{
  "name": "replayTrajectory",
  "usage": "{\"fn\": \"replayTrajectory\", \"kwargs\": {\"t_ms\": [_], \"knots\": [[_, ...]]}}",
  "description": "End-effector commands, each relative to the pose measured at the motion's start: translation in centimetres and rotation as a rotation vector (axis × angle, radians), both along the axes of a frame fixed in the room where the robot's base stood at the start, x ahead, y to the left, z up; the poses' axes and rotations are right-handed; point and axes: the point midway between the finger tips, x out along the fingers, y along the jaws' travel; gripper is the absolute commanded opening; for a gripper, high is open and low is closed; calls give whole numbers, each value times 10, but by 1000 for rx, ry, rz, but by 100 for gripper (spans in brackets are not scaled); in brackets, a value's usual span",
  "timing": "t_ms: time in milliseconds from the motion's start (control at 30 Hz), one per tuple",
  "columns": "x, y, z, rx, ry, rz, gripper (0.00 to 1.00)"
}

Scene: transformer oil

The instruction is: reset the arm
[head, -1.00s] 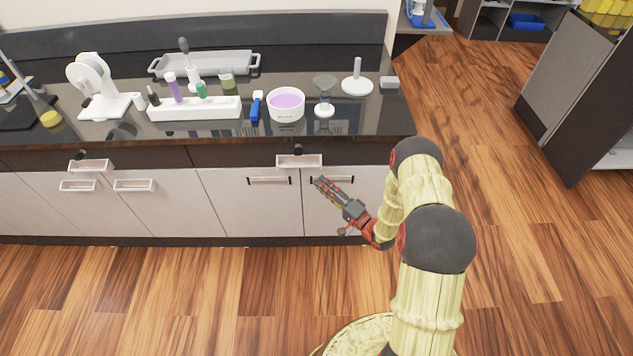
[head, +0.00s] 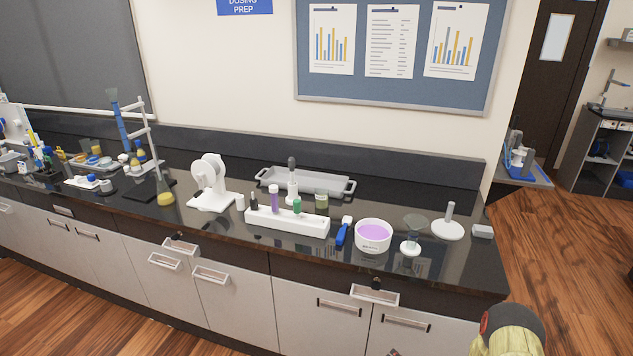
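My arm shows only as a dark joint cap and a pale yellow sleeve (head: 512,330) at the bottom right, in front of the counter's right end. A small dark reddish sliver at the bottom edge, before the lower cabinet doors, looks like the tip of my gripper (head: 394,352). The rest of my gripper is cut off below the picture, so its opening and anything in it are hidden.
The black counter (head: 455,270) holds a white bowl of purple liquid (head: 373,235), a white tube rack (head: 287,221), a grey tray (head: 310,181) and a flask (head: 165,193). Drawer handles (head: 375,294) stick out in front. Wood floor (head: 560,240) lies clear at right.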

Motion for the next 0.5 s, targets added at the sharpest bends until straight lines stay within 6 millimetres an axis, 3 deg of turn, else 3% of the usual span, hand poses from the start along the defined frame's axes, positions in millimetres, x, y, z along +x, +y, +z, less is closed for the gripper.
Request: {"fn": "replayTrajectory", "kwargs": {"t_ms": [100,233,367,500], "knots": [[-21,-28,-29,-202,178,3,28],[-45,-59,-28,-403,364,38,28],[-71,-84,3,-567,538,89,28],[-104,-97,60,-690,706,158,28]]}}
